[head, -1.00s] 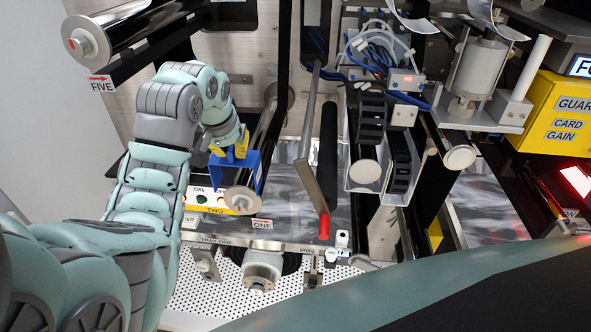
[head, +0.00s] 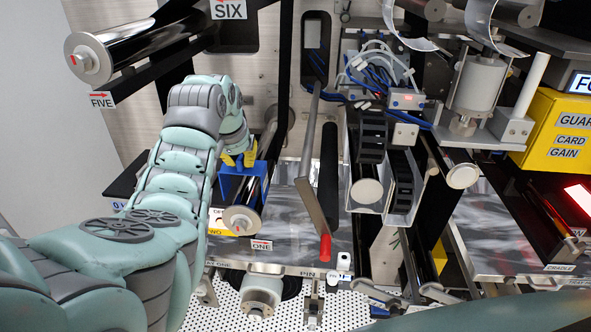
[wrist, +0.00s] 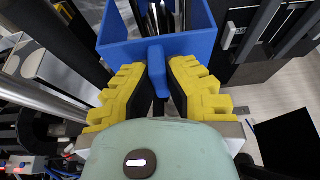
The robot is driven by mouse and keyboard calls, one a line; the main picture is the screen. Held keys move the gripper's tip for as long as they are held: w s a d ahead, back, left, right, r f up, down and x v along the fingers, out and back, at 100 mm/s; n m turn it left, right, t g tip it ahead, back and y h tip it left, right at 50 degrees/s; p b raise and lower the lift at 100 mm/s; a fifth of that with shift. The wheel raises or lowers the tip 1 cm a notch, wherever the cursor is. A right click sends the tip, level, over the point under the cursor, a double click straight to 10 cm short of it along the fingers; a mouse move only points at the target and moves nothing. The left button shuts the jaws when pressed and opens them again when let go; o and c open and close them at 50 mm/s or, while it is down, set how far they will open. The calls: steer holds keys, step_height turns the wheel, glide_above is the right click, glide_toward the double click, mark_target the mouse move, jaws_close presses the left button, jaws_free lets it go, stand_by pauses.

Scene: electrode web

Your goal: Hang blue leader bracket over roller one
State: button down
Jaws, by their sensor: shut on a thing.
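The blue leader bracket (head: 230,184) is held by its tab between my gripper's yellow fingers (head: 238,158). In the wrist view the bracket (wrist: 190,45) is an open blue frame, with its tab pinched between both fingers (wrist: 158,85). Dark and shiny surfaces show through its opening. The shiny roller with a round end cap (head: 241,220), near the ONE label (head: 261,245), lies at the bracket's lower right in the head view. The roller partly overlaps the blue there. I cannot tell whether the bracket rests on it.
A flat metal arm with a red tip (head: 325,247) and a black roller (head: 328,170) stand to the right. Roller FIVE (head: 90,66) is at upper left. A perforated white plate (head: 228,300) lies below. Cables and a yellow box (head: 560,120) are further right.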

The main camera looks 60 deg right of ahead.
mark_target(246, 192)
steer(key=shift+w+a+f+b, duration=0.1)
steer(key=shift+f+b, duration=3.4)
steer(key=shift+f, duration=0.35)
steer(key=c, duration=1.1)
jaws_free()
steer(key=shift+o, duration=0.2)
steer(key=shift+r, duration=0.1)
